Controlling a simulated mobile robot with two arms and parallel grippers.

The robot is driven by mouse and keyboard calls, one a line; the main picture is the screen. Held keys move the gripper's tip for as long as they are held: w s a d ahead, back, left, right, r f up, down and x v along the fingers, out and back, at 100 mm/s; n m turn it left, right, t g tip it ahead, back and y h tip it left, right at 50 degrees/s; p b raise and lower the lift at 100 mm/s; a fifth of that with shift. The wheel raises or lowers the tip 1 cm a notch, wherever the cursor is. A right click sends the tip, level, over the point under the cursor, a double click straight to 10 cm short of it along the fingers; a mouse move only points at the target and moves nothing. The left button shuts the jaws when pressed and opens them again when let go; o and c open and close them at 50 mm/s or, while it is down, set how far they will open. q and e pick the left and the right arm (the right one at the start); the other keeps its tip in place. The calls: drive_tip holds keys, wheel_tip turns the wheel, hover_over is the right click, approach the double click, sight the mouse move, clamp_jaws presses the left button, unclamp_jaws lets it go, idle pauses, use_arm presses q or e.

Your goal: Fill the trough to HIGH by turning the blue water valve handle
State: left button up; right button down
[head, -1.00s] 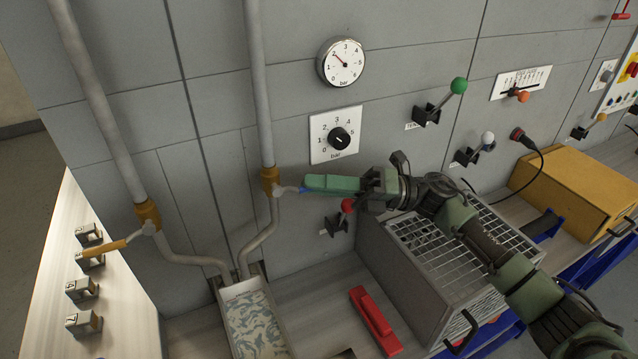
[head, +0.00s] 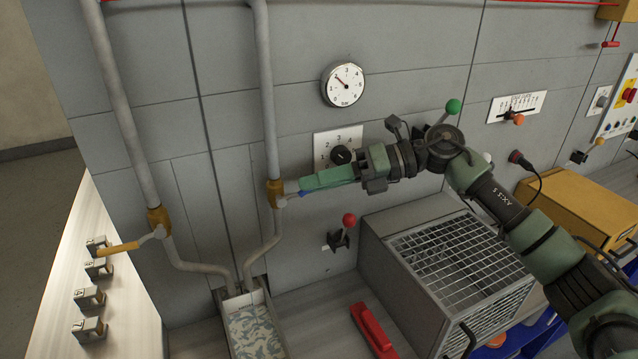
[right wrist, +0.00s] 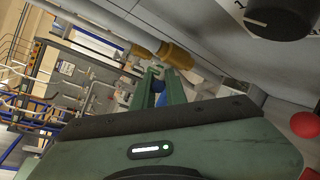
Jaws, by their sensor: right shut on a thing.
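The blue water valve handle (head: 300,194) is on the brass valve (head: 275,193) of the right-hand pipe. It points right and slightly up, and mostly hides behind my fingers. My right gripper (head: 304,186) is shut on it. In the right wrist view the blue handle (right wrist: 161,97) shows between my green fingers (right wrist: 155,84), beside the brass valve (right wrist: 174,55). The trough (head: 284,338) stands below both pipe ends and holds a pale, blue-patterned surface. I cannot read a level mark. My left gripper is not in view.
An orange lever (head: 120,247) sits on the left-hand pipe's valve. A dial knob (head: 341,155) is close above my gripper, and a red-knobbed lever (head: 348,220) below it. A grille-topped box (head: 385,262) stands under my right arm. A red object (head: 373,330) lies on the bench.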

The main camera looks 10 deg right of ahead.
drive_tip(key=shift+a+r+h, duration=0.1)
drive_tip(key=shift+r+h, duration=0.25)
drive_tip(key=shift+h, duration=0.05)
drive_tip(key=c, duration=1.4)
unclamp_jaws()
drive_tip(key=shift+c, duration=0.2)
drive_tip(key=shift+f, duration=0.1)
drive_tip(key=b+v, duration=0.3)
drive_tip(key=v, duration=0.4)
drive_tip(key=shift+d, duration=0.4)
